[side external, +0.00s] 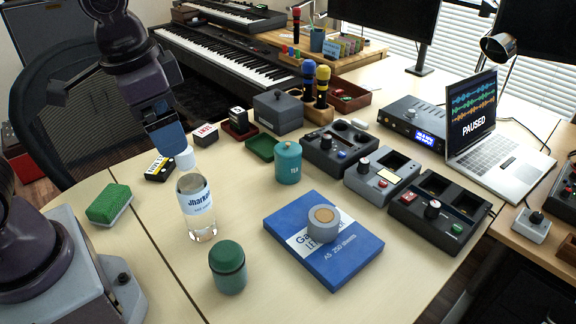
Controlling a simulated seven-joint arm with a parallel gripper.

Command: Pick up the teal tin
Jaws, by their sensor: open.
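The teal tin (287,162) stands upright on the light wooden table, right of the middle of the far half. The side view hides most of the space between the fingers.
A clear labelled bottle (196,207) stands between my gripper and the front. A dark green jar (228,267) and a blue paper box (345,262) with a grey roll (323,223) on it are nearer. A green tray (261,147) and control boxes (340,148) flank the tin.

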